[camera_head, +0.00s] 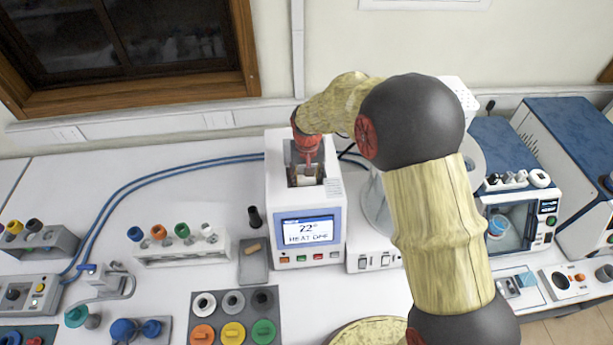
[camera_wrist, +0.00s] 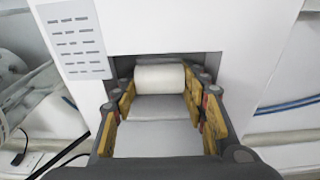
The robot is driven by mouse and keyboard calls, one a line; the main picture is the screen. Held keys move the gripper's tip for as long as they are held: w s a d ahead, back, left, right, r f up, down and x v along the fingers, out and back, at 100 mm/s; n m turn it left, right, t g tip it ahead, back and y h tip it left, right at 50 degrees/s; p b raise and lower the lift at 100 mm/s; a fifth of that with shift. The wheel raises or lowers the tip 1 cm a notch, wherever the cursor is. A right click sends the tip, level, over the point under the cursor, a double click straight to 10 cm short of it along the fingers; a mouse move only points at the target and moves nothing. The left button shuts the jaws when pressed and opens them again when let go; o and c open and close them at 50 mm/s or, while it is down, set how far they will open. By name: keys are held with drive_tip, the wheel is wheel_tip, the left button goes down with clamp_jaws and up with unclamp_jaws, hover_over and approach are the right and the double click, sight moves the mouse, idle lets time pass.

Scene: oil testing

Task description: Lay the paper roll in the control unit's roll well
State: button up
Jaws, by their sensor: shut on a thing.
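The white control unit (camera_head: 279,170) stands upright at the middle of the bench, with a lit screen (camera_head: 307,230) reading 22° and HEAT OFF. Its dark roll well is open in its upper part. My gripper (camera_head: 307,172) reaches down into the well from above. In the wrist view, its yellow-padded fingers are shut on the white paper roll (camera_wrist: 160,79), one at each end. The roll lies crosswise within the well opening. Whether its underside touches the well floor is hidden. In the head view the fingers mostly cover the roll.
A test-tube-style rack with coloured caps (camera_head: 180,250) and a grey tray of coloured lids (camera_head: 233,320) are left of the unit. A small grey tray (camera_head: 253,262) sits beside it. Blue-topped instruments (camera_head: 505,145) stand to the right.

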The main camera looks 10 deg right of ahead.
sight(307, 181)
drive_tip(key=shift+f, duration=0.45)
drive_tip(key=o, duration=0.9)
drive_tip(key=shift+f, duration=0.15)
drive_tip(key=shift+c, duration=0.2)
wheel_tip(307, 181, up, 12)
drive_tip(key=s+p, duration=0.1)
drive_tip(key=p, duration=0.4)
drive_tip(key=shift+s+f+p, duration=0.2)
drive_tip(key=shift+f+p, duration=0.05)
drive_tip(key=shift+p, duration=0.05)
